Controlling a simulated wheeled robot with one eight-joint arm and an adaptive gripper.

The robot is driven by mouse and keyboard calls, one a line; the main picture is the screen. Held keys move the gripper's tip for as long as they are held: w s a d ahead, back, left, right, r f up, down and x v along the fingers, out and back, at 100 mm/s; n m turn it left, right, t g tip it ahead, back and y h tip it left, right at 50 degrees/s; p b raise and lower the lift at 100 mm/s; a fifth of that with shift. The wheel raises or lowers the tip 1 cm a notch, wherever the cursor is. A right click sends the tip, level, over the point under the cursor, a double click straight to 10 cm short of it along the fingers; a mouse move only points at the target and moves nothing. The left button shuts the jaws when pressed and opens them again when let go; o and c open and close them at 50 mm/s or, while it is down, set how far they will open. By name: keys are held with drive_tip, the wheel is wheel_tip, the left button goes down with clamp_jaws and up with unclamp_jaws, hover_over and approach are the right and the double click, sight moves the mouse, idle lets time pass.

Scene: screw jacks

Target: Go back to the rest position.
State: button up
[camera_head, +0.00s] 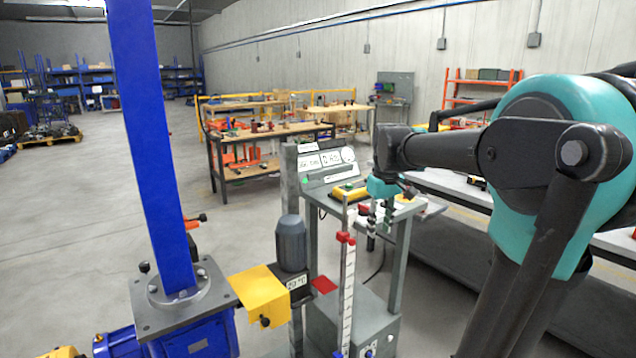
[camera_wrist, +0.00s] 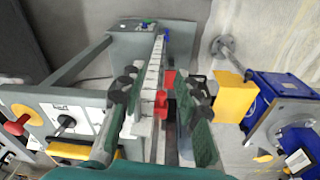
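My gripper (camera_head: 378,226) hangs fingers-down at the end of my arm, near the grey test stand. In the wrist view its two green fingers with dark pads (camera_wrist: 160,98) are apart, with nothing visibly gripped. A white upright scale (camera_head: 348,300) with a red slider (camera_head: 345,238) stands just left of the fingers in the head view. In the wrist view the scale (camera_wrist: 152,75) and the red slider (camera_wrist: 163,102) show between the fingers, seemingly beyond the tips. The blue screw jack (camera_head: 205,325) with its tall blue column (camera_head: 155,140) stands at left.
A grey motor (camera_head: 291,243) and a yellow block (camera_head: 254,294) sit between the jack and the scale. The stand's grey control panel (camera_head: 330,170) is behind my gripper. A workbench (camera_head: 265,138) stands farther back. Open floor (camera_head: 60,230) lies at left.

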drive_tip(key=s+d+f+m+t, duration=0.2)
drive_tip(key=s+f+m, duration=0.3)
drive_tip(key=s+f, duration=1.3)
wheel_tip(320, 180, down, 4)
drive_tip(key=shift+s+r+t, duration=0.15)
drive_tip(key=shift+r+t, duration=0.1)
drive_tip(key=shift+t, duration=0.25)
